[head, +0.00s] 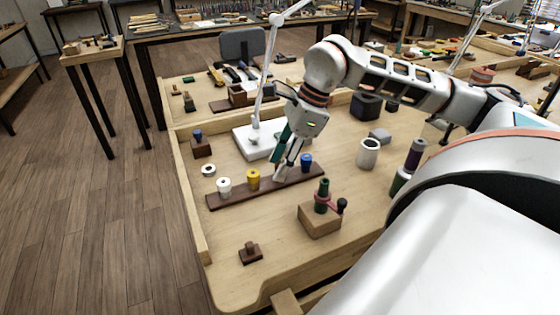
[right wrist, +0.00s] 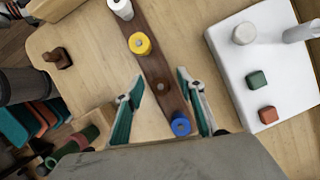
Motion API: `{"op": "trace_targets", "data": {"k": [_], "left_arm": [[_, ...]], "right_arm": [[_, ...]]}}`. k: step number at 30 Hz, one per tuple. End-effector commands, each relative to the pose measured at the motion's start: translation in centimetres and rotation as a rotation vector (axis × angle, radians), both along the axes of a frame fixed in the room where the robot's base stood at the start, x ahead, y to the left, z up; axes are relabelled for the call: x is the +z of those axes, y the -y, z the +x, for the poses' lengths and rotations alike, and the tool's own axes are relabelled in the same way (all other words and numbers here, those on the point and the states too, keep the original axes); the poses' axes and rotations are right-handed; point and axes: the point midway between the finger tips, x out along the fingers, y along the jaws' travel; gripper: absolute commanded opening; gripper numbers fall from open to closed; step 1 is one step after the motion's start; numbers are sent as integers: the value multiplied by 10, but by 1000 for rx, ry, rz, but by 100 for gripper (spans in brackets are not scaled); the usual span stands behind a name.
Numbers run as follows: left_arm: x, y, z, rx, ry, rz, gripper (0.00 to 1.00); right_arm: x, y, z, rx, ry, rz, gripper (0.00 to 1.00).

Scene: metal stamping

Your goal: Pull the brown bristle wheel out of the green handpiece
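The dark green handpiece (head: 323,188) stands upright in a crimson clamp with a black knob, on a wooden block (head: 320,220). It also shows partly at the lower left of the right wrist view (right wrist: 84,137). I cannot make out a brown bristle wheel on it. My right gripper (head: 283,168) is open and empty over the dark brown strip (head: 225,198). In the right wrist view its fingers (right wrist: 158,80) straddle the strip, with a bare peg spot between them. My left gripper is not in view.
The strip carries a white wheel (head: 224,185), a yellow wheel (head: 253,177) and a blue wheel (head: 306,160). A white lamp base (head: 250,143) stands behind. A small brown block (head: 250,253) lies in front.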

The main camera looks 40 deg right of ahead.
Motion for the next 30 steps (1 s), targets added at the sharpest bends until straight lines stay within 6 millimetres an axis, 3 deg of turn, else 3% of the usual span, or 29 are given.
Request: {"op": "trace_targets", "data": {"k": [11, 24, 30], "left_arm": [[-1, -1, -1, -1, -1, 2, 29], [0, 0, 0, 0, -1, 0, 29], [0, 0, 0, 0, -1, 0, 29]], "right_arm": [[10, 4, -2, -1, 2, -1, 38], [87, 30, -18, -3, 5, -1, 38], [107, 37, -24, 0, 1, 0, 38]]}}
